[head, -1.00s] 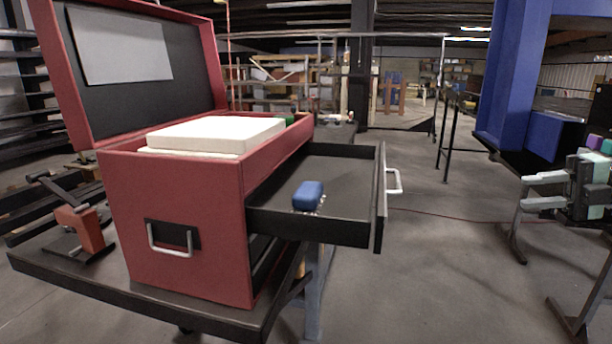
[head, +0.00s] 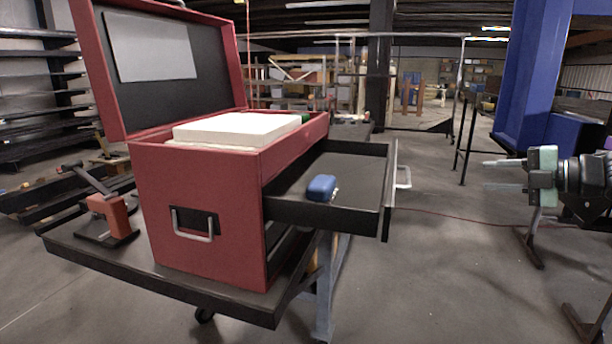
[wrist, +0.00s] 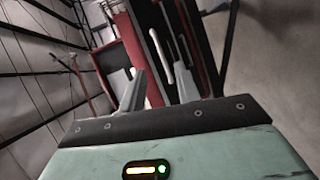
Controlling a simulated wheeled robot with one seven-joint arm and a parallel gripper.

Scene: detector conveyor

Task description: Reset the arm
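My gripper (head: 487,175) is at the right of the head view, its two grey fingers pointing left with a gap between them and nothing held. It is apart from the red toolbox (head: 200,200), across open air from the pulled-out drawer (head: 345,215). In the wrist view my gripper's fingers (wrist: 158,90) stand apart, with the red box (wrist: 128,50) and the drawer handle (wrist: 158,48) beyond them. A blue object (head: 321,187) lies in the open drawer.
The toolbox stands on a dark cart top (head: 110,255) with its lid (head: 160,75) raised. A red-and-black clamp-like tool (head: 108,215) is at the left. A blue column (head: 535,75) rises behind my arm. The floor (head: 430,270) between drawer and arm is clear.

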